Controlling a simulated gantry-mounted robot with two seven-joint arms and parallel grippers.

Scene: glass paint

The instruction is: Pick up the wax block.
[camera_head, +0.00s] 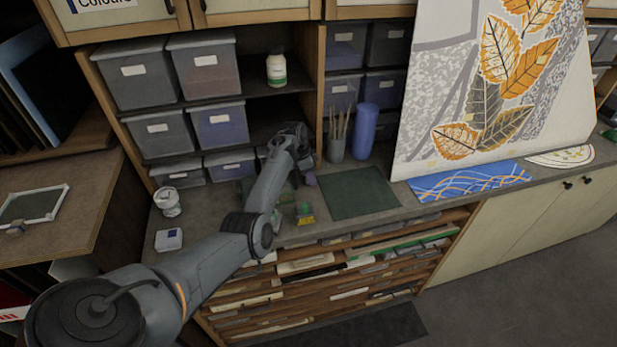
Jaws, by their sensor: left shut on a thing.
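My left arm reaches in from the lower left over the counter (400,205), with its wrist bent down in front of the shelves. My left gripper (309,172) is shut on a small purple-grey piece (311,181), which looks like the wax block. It is small and partly hidden by the gripper, and I cannot tell whether it touches the counter. My right gripper is not in view.
A small green and yellow item (304,212) lies just in front of the gripper. A dark green mat (362,192) lies to the right. A brush pot (337,148) and a blue cylinder (364,130) stand behind. A white pot (167,201) stands left.

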